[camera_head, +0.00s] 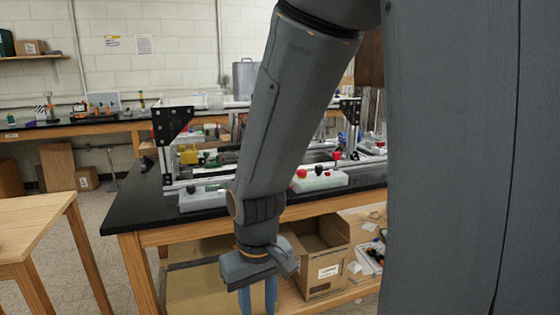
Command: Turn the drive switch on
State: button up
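The frame of metal extrusions (167,160) stands on a black-topped bench (140,208), partly hidden behind my arm. A pale control box (200,201) with a black knob (191,189) sits at the bench's front, left of my arm. A second pale box (325,182) right of my arm carries a red button (301,173), a black knob (319,169) and a red-topped part (337,155). I cannot tell which of these is the drive switch. My gripper (257,302) hangs down in front of the bench, below its top. Its two fingers are apart and empty; their tips are near the lower picture edge.
A wooden table (35,225) stands at the left, with floor between it and the bench. A cardboard box (322,262) sits on the bench's lower shelf behind my gripper. My own grey body hides the right side.

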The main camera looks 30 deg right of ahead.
aim_at(318, 170)
jog(key=u, duration=0.1)
jog(key=i, duration=0.6)
jog(key=z, duration=0.5)
jog(key=i, duration=0.65)
jog(key=z, duration=0.6)
